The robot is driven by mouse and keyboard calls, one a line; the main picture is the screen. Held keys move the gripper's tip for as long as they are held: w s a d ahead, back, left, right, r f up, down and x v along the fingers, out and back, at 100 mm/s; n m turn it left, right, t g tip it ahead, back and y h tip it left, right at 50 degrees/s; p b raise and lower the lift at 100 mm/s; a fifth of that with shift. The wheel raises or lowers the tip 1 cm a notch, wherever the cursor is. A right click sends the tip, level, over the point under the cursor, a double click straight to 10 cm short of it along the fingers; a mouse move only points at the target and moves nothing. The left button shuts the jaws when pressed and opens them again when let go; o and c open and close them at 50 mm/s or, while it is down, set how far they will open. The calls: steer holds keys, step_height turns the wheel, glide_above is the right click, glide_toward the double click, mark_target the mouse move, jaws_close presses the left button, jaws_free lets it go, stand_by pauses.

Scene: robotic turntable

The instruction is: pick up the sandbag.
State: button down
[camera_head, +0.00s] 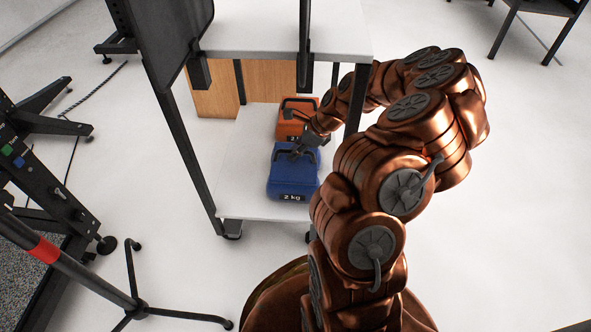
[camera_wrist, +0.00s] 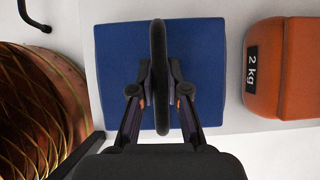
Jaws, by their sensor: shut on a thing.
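A blue sandbag (camera_head: 290,178) with a "2 kg" label lies on the lower white shelf (camera_head: 245,205) of a cart. It fills the middle of the wrist view (camera_wrist: 115,60), with its dark handle (camera_wrist: 159,60) standing up toward the camera. My gripper (camera_head: 298,152) reaches in from the right, below the cart's upper top. Its two fingers (camera_wrist: 160,80) are closed from both sides on the handle. I cannot tell whether the bag's underside touches the shelf.
An orange sandbag (camera_head: 292,122) labelled "2 kg" lies behind the blue one; the wrist view shows it at the right (camera_wrist: 285,70). The cart's upper top (camera_head: 280,35) and dark posts (camera_head: 188,160) surround the shelf. A dark stand (camera_head: 140,305) is at the lower left.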

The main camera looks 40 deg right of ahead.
steer(key=shift+r, duration=0.1)
steer(key=shift+r+p, duration=1.2)
steer(key=shift+r, duration=0.7)
steer(key=s+d+p, duration=0.4)
steer(key=s+d, duration=0.7)
steer(key=d, duration=0.2)
steer(key=shift+s+d+f+p, duration=0.15)
steer(key=shift+s+d+p, duration=0.15)
steer(key=shift+s+d, duration=0.15)
